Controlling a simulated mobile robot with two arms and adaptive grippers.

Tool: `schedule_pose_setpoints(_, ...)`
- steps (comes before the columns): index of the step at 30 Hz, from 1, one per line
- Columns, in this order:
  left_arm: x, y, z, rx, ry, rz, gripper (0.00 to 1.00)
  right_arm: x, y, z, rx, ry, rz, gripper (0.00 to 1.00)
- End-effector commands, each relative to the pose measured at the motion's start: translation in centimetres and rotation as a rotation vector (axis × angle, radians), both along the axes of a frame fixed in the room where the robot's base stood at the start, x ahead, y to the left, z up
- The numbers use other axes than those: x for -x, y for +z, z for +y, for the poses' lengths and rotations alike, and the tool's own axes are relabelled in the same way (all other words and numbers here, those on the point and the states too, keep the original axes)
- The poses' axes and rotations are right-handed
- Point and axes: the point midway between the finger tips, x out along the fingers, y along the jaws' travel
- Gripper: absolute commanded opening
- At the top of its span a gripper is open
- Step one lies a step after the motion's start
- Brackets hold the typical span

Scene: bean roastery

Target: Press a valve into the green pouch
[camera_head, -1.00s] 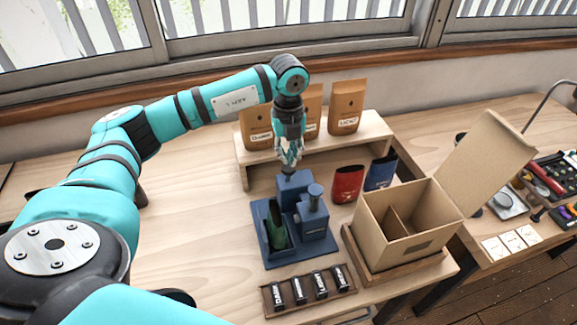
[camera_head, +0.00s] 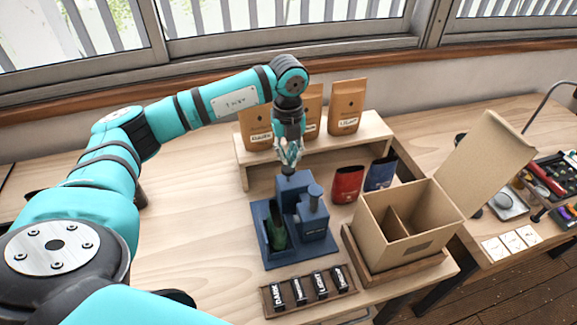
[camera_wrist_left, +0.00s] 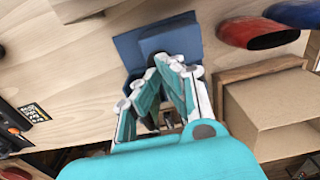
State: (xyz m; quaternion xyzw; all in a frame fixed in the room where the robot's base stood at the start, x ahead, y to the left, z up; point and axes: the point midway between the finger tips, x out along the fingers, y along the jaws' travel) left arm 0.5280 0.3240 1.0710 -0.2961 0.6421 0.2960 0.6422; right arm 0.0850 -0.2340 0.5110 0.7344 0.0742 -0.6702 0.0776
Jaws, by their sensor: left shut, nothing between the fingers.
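The green pouch (camera_head: 277,232) stands in the left slot of a blue press (camera_head: 300,222) on the table. The press has a round-topped post at its right and a taller block at the back with a dark knob (camera_head: 288,172) on top. My left gripper (camera_head: 288,164) is shut and empty, fingers pointing down right at this knob; whether it touches cannot be told. In the left wrist view my left gripper (camera_wrist_left: 165,75) hides most of the blue press (camera_wrist_left: 150,35). No valve can be made out. My right gripper is not in view.
A red pouch (camera_head: 347,183) and a dark blue pouch (camera_head: 380,173) stand right of the press, by an open cardboard box (camera_head: 405,225). A rack (camera_head: 308,293) of small labelled black pieces lies in front. Brown bags stand on a wooden riser (camera_head: 357,136) behind.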

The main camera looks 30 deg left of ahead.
Motion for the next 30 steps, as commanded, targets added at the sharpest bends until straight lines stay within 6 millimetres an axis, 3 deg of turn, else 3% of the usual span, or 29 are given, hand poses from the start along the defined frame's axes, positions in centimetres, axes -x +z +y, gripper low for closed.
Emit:
schedule_pose_setpoints(14, 0.4, -0.1, 0.3, 0.000, 0.000, 0.000, 0.00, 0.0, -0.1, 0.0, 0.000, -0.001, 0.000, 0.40)
schedule_pose_setpoints(30, 0.3, -1.6, 0.3, 0.000, 0.000, 0.000, 0.00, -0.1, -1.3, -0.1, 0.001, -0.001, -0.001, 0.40)
